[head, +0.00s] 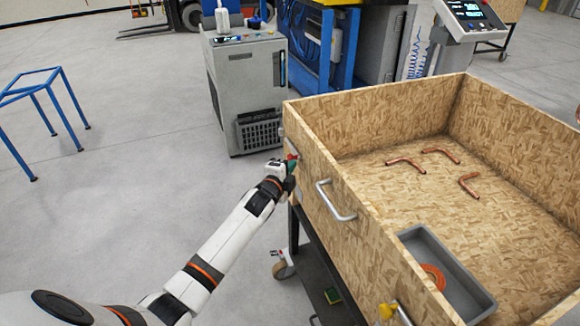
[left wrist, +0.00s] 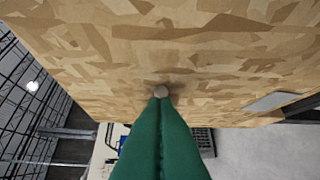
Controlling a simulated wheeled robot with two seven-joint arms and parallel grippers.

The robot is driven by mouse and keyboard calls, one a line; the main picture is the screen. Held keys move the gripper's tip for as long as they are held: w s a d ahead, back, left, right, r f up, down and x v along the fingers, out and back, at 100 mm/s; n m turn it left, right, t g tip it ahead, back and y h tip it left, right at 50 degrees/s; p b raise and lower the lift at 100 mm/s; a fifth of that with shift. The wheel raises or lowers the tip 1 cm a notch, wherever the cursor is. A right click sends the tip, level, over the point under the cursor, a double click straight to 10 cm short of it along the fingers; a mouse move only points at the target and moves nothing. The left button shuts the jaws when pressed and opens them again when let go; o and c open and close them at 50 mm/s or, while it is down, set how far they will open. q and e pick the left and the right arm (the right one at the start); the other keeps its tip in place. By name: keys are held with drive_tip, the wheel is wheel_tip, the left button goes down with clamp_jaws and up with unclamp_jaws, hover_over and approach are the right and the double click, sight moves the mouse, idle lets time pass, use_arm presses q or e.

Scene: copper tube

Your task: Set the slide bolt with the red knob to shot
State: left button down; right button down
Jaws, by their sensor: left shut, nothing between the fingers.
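The red knob (head: 292,157) shows as a small red spot on the outer face of the wooden box, near its far left corner. A grey metal piece (head: 289,145) shows on the board just above it. My left gripper (head: 291,168) is at the knob, its green fingers shut and empty; it hides most of the bolt. In the left wrist view the shut green fingers (left wrist: 161,101) point at a small round grey end (left wrist: 161,91) against the board. No red shows there. I cannot tell whether they touch, or the bolt's position. My right gripper is not in view.
The open wooden box (head: 340,185) stands on a dark wheeled frame, with a metal handle (head: 335,202) on its near side. A yellow knob (head: 386,311) is farther along that side. Inside are bent copper tubes (head: 406,164) and a grey tray (head: 440,258).

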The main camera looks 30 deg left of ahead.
sight(290, 156)
use_arm(q)
drive_tip(key=w+a+b, duration=0.1)
drive_tip(key=w+a, duration=0.2)
drive_tip(key=shift+a+r+b, duration=0.15)
drive_tip(key=shift+a+b, duration=0.05)
drive_tip(key=shift+b, duration=0.15)
idle(0.3)
